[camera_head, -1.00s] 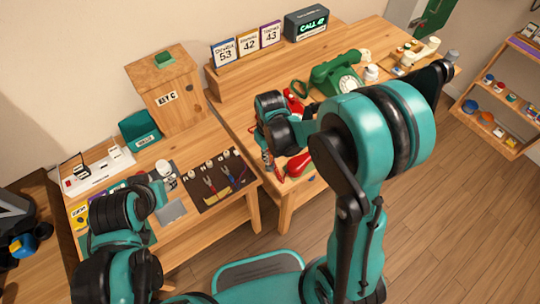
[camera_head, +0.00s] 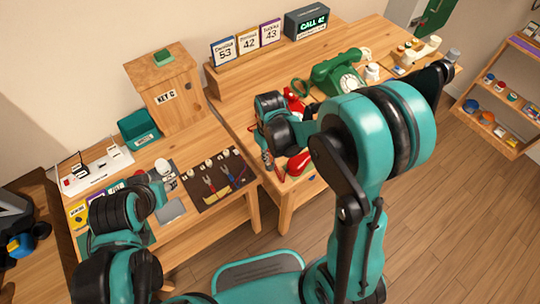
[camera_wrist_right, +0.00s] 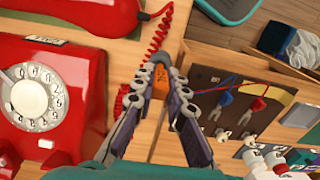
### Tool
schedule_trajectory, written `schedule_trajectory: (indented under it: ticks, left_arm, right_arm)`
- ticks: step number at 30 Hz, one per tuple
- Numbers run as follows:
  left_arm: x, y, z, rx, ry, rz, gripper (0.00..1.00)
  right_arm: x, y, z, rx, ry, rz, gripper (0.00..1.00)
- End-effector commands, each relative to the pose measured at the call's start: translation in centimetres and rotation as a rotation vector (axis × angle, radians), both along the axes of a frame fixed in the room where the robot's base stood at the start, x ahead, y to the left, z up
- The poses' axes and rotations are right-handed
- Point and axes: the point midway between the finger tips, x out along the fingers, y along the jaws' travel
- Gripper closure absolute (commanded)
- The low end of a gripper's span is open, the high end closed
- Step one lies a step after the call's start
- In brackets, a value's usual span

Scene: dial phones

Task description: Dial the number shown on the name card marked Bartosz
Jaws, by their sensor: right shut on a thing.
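Three name cards stand on the rear ledge, numbered 53 (camera_head: 223,51), 42 (camera_head: 247,41) and 43 (camera_head: 271,33); their names are too small to read surely. The red dial phone (camera_wrist_right: 45,95) fills the left of the right wrist view, its white dial (camera_wrist_right: 36,98) facing up. Its handset (camera_wrist_right: 100,14) lies off the cradle, with the coiled cord (camera_wrist_right: 155,42) running from it. My right gripper (camera_wrist_right: 157,72) is beside the phone, its fingers closed on a small orange piece (camera_wrist_right: 159,82).
A green phone (camera_head: 338,73) stands behind my right arm. A display box (camera_head: 307,22) reads "CALL 42". A wooden box (camera_head: 165,90), a power strip (camera_head: 97,172) and a dark tool mat (camera_head: 215,180) occupy the left table.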

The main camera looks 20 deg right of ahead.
Motion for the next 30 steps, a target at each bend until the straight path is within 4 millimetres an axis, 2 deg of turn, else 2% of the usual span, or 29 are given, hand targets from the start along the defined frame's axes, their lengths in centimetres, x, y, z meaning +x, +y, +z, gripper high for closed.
schedule_trajectory:
  ticks: [19,25,26,28,30]
  left_arm:
    - [0.0,0.0,-1.5,0.0,0.0,0.0,0.6]
    - [0.0,0.0,-1.4,0.0,0.0,0.0,0.6]
    - [0.0,0.0,-1.4,0.0,0.0,0.0,0.6]
    - [0.0,0.0,-1.4,0.0,0.0,0.0,0.6]
    - [0.0,0.0,-1.4,0.0,0.0,0.0,0.6]
  right_arm:
    - [0.0,0.0,-1.7,0.0,0.0,0.0,1.0]
    - [0.0,0.0,-1.6,0.0,0.0,0.0,1.0]
    - [0.0,0.0,-1.6,0.0,0.0,0.0,0.85]
    - [0.0,0.0,-1.6,0.0,0.0,0.0,0.66]
    - [0.0,0.0,-1.6,0.0,0.0,0.0,0.63]
